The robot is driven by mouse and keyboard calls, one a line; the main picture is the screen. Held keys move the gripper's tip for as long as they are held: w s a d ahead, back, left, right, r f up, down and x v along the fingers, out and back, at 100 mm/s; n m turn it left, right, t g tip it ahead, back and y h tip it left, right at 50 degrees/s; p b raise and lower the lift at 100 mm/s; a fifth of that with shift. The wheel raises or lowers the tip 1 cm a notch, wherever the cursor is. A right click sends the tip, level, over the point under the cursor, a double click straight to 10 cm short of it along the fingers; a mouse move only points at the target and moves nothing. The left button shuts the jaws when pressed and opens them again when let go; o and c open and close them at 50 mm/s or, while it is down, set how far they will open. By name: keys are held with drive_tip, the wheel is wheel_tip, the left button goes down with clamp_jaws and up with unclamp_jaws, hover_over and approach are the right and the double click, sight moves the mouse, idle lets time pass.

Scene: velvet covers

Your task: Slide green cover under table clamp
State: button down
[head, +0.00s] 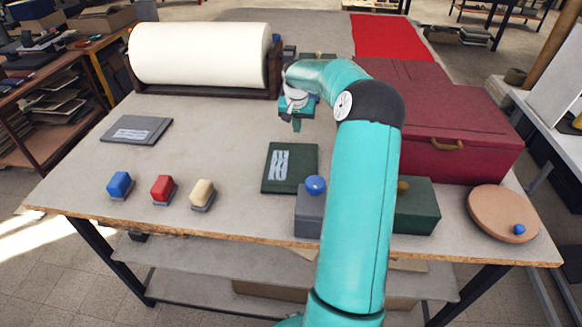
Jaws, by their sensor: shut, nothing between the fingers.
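The green cover (304,166) is a thin dark green panel with a pale streaked patch. It lies flat near the middle of the table, left of my arm. My gripper (296,126) points down beyond the cover's far edge and is shut and empty. It looks apart from the cover, though its height is hard to judge. I cannot make out a table clamp for certain; my arm hides part of the table.
A white roll (200,55) stands at the back left and a maroon case (460,125) at the right. A grey block (308,222) with a blue knob sits before the cover; a green box (418,212) is right of my arm.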

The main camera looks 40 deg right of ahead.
sight(296, 142)
drive_tip(key=shift+a+x, duration=0.2)
drive_tip(key=shift+x, duration=1.2)
idle(0.5)
drive_tip(key=shift+s+r, duration=0.1)
drive_tip(key=shift+s, duration=0.1)
idle(0.3)
drive_tip(key=shift+s+a, duration=0.1)
drive_tip(key=shift+s+a, duration=0.2)
drive_tip(key=shift+a, duration=0.15)
drive_tip(key=shift+s+a, duration=0.1)
drive_tip(key=shift+s, duration=0.05)
drive_tip(key=shift+s+a, duration=0.2)
drive_tip(key=shift+a, duration=0.1)
